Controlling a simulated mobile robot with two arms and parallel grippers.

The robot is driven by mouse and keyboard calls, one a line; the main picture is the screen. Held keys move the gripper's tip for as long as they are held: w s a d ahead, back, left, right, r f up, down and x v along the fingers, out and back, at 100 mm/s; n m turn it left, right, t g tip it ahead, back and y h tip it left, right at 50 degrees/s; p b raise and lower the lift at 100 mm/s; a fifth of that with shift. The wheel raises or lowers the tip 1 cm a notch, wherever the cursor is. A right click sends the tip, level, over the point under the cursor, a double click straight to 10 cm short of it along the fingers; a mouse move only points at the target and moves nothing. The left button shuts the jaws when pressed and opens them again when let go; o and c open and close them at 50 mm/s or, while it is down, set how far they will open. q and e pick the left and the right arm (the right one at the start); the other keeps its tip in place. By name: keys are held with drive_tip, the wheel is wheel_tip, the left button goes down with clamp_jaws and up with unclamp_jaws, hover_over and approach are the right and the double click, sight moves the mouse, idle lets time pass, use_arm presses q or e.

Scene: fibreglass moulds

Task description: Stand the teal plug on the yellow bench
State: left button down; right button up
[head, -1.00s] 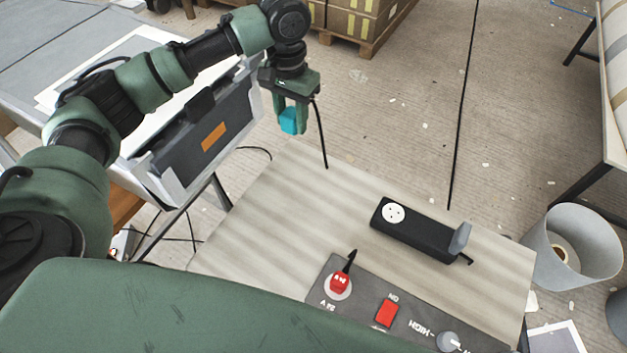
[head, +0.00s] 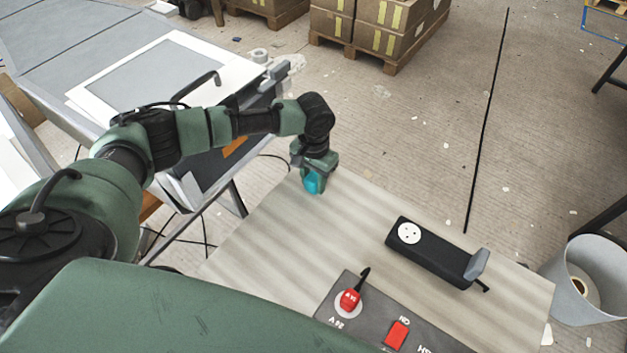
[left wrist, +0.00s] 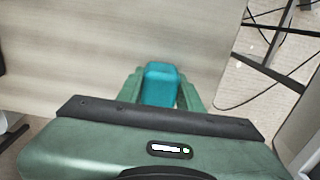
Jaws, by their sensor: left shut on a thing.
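The teal plug (head: 312,183) is a small block in my left gripper (head: 317,188), at the far left corner of a pale wood-topped bench (head: 300,235). In the left wrist view the plug (left wrist: 161,84) sits between the two green fingers of my left gripper (left wrist: 161,92), which are shut on it. The bench top (left wrist: 90,45) lies beneath and looks beige rather than plainly yellow. I cannot tell whether the plug touches it. My right gripper is not in view.
A black socket strip (head: 435,252) lies on the bench at the right. A dark control panel (head: 375,320) with a red plug (head: 350,298) and a red switch (head: 397,334) is at the near edge. The middle of the bench top is clear. A grey bin (head: 590,285) stands at the right.

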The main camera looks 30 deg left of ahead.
sight(313, 177)
use_arm(q)
drive_tip(key=shift+f, duration=0.15)
drive_tip(key=c, duration=0.9)
unclamp_jaws()
wheel_tip(313, 177, up, 12)
drive_tip(key=shift+r, duration=0.1)
